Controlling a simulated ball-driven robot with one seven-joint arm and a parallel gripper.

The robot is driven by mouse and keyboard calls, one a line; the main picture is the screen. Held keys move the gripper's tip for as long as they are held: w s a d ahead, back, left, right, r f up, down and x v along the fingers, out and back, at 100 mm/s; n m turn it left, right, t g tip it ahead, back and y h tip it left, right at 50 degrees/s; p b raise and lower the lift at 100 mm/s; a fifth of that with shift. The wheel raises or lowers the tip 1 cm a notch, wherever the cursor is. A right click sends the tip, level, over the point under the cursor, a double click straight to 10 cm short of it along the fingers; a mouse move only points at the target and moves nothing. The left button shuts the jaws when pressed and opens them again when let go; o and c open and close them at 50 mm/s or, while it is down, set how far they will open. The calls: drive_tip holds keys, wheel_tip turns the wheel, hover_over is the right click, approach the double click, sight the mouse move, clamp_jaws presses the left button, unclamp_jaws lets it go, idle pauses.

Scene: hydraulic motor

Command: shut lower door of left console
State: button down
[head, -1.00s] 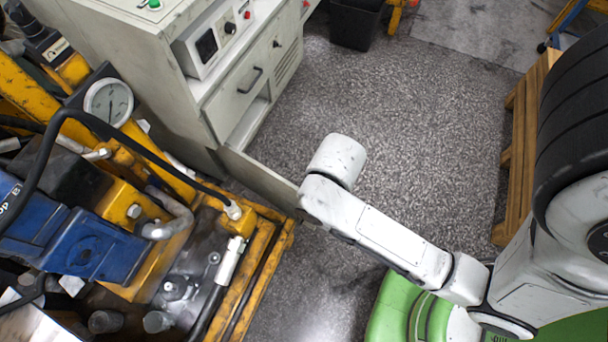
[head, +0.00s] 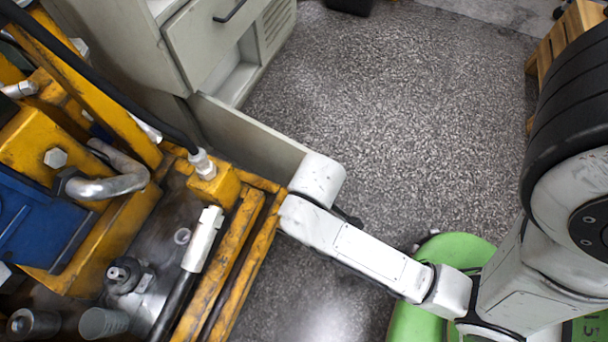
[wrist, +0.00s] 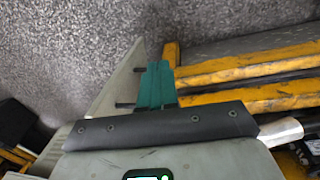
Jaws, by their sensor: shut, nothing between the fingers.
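The left console (head: 150,50) is a pale grey-green cabinet at the upper left of the head view. Its lower door (head: 250,138) stands open, swung out from the low compartment (head: 236,78) toward the yellow machine frame. The outer end of the door meets my arm's white end in the head view, which hides my gripper there. In the wrist view my gripper (wrist: 154,88) shows as teal fingers, shut and empty. A pale panel, seemingly the door (wrist: 118,82), runs close along their left side. I cannot tell whether they touch.
A yellow machine frame (head: 245,255) with hoses and a blue block (head: 40,225) fills the left; its bars also show right of my fingers in the wrist view (wrist: 245,70). Grey speckled floor (head: 400,110) is clear right of the console. A wooden pallet (head: 570,40) stands far right.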

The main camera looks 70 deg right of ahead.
wheel_tip(320, 180, down, 12)
drive_tip(key=w+a+g+h+b, duration=0.1)
drive_tip(key=w+g+h+b, duration=0.2)
drive_tip(key=b, duration=0.6)
drive_tip(key=w+a+r+h, duration=0.3)
drive_tip(key=w+r+h, duration=0.4)
drive_tip(key=r+h, duration=0.5)
drive_tip(key=s+d+f+h+p, duration=0.1)
drive_tip(key=d+p, duration=0.5)
drive_tip(key=d, duration=0.8)
drive_tip(key=shift+s+f+m, duration=0.15)
drive_tip(key=shift+s+m, duration=0.15)
drive_tip(key=shift+s, duration=0.15)
